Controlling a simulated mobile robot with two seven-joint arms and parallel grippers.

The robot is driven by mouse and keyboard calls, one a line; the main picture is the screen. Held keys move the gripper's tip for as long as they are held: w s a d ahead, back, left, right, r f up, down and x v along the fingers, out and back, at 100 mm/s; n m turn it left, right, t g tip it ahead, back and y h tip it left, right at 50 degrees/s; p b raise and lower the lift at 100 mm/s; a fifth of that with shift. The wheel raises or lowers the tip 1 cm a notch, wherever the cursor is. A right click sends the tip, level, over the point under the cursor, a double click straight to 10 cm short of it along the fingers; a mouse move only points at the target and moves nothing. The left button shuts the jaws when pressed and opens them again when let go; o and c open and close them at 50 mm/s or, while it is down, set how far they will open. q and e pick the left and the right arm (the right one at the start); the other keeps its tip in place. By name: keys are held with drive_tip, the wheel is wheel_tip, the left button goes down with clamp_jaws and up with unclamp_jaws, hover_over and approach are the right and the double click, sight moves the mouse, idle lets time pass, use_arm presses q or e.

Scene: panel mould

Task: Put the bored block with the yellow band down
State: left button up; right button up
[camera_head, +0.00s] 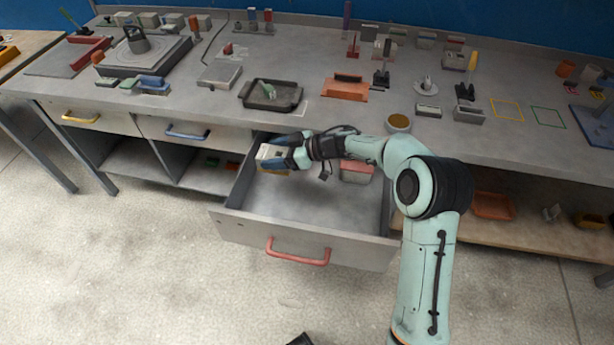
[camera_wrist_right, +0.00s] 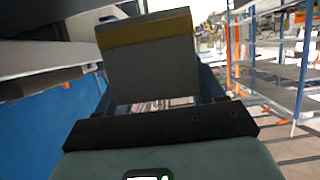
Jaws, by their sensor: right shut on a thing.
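My right gripper (camera_head: 276,154) is shut on the bored block with the yellow band (camera_head: 269,153). It holds the block over the left rear part of the open drawer (camera_head: 308,253). In the right wrist view the grey block (camera_wrist_right: 150,73) sits between the fingers, with the yellow band across its upper part. Its bore cannot be made out. I cannot tell how far the block is above the drawer floor. My left gripper is not in view.
A red and pale box (camera_head: 356,172) lies in the drawer's right rear. The drawer's middle floor is bare. On the bench above are a dark tray (camera_head: 270,95), an orange block-like fixture (camera_head: 345,87), and yellow (camera_head: 507,108) and green (camera_head: 548,117) outlined squares.

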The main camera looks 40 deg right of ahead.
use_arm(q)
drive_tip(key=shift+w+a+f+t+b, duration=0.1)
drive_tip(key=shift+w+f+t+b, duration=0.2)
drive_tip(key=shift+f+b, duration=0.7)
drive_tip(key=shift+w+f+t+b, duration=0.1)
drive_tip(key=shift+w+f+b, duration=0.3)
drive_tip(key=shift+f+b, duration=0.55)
use_arm(e)
drive_tip(key=shift+s+f, duration=0.15)
drive_tip(key=shift+f, duration=9.55)
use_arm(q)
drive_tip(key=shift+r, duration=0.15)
use_arm(e)
drive_tip(key=shift+a+f, duration=0.1)
drive_tip(key=o, duration=1.3)
drive_tip(key=shift+f, duration=0.1)
drive_tip(key=shift+c, duration=0.2)
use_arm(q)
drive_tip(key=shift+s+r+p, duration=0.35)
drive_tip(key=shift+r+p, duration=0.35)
use_arm(e)
drive_tip(key=v, duration=1.2)
drive_tip(key=shift+r, duration=0.25)
drive_tip(key=shift+s+a, duration=0.1)
